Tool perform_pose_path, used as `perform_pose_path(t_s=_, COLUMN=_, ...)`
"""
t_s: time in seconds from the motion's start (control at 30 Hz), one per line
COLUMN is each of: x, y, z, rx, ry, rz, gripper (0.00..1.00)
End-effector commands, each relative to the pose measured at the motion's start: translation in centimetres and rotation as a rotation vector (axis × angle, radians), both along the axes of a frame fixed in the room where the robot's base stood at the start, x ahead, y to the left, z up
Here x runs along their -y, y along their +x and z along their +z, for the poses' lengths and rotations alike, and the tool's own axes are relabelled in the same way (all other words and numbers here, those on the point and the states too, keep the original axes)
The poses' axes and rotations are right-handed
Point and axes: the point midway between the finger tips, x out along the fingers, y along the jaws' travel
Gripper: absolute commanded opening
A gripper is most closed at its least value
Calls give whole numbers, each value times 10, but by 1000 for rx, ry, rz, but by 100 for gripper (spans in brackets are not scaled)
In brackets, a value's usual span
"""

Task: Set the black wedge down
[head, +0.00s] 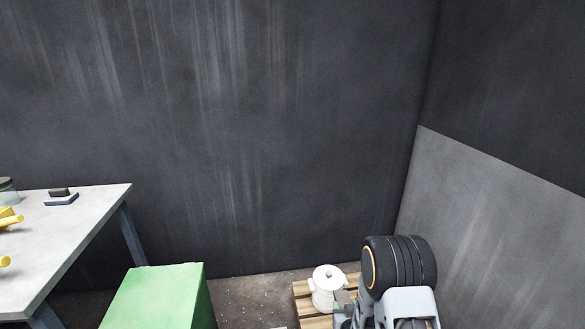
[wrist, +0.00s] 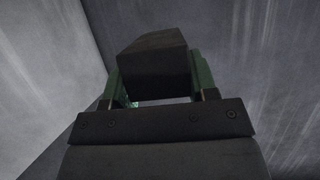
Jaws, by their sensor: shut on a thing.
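The black wedge (wrist: 155,58) shows in the wrist view as a dark block with a slanted top edge. My gripper (wrist: 158,82) is shut on it, with one green finger on each side. The wedge is up in front of the grey walls, and no surface shows touching it from below. In the head view, my arm shows at the bottom right; the wedge cannot be made out there.
A grey table (head: 85,215) at the left bears a small dark block on a pad (head: 61,199) and yellow objects (head: 8,219). A green box (head: 155,295) stands beside it. A white lidded pot (head: 327,290) stands on a wooden pallet (head: 302,291) by the wall.

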Motion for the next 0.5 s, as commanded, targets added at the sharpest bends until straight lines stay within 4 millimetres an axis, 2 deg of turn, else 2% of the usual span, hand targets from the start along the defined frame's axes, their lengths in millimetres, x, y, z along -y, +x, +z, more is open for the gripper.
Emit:
perform_pose_path(t_s=0.03, x=0, y=-4, z=26, rx=-2, ry=0, rz=0, gripper=29)
perform_pose_path(t_s=0.1, x=0, y=-10, z=45, rx=-2, ry=0, rz=0, gripper=29)
perform_pose_path(t_s=0.3, x=0, y=-29, z=96, rx=-2, ry=0, rz=0, gripper=29)
perform_pose_path(t_s=0.5, x=0, y=-45, z=137, rx=-2, ry=0, rz=0, gripper=29)
